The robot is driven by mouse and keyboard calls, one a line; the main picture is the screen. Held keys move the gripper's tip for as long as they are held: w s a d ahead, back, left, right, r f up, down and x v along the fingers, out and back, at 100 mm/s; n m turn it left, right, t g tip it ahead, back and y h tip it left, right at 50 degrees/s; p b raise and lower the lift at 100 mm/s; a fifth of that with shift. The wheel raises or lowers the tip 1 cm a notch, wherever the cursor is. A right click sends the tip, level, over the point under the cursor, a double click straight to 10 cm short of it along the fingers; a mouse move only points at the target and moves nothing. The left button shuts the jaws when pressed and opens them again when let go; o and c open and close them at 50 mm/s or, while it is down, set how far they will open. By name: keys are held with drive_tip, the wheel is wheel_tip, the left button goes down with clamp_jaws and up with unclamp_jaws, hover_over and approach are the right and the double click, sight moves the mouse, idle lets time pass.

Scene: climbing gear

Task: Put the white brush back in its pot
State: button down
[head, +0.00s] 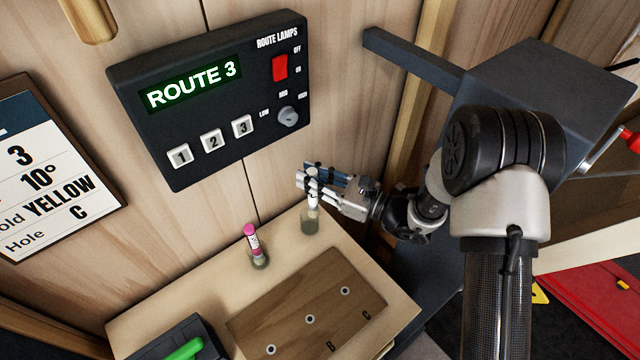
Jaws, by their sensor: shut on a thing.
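The white brush (313,198) is upright at the back of the small wooden table. My gripper (310,182) reaches in from the right and is shut on the upper part of the brush. The lower end of the brush is at a grey-green translucent pot (310,224), apparently within its mouth; how deep it sits I cannot tell. My fingers hide part of the brush's top. A second pot (260,260) to the left holds a pink-and-white brush (251,238).
A wooden board with several holes (290,295) lies on the table (180,290). A dark tray (165,340) with a green object (185,350) is at front left. The black route lamp panel (210,100) is on the wall behind. A red mat (590,310) lies at lower right.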

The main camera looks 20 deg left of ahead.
drive_tip(key=shift+w+a+f, duration=0.15)
drive_tip(key=shift+w+a, duration=0.05)
drive_tip(key=shift+a, duration=0.25)
wheel_tip(320, 180, down, 9)
drive_tip(key=b, duration=0.6)
drive_tip(key=shift+w+a, duration=0.25)
drive_tip(key=shift+a, duration=0.2)
drive_tip(key=c, duration=1.4)
unclamp_jaws()
drive_tip(key=shift+o, duration=0.2)
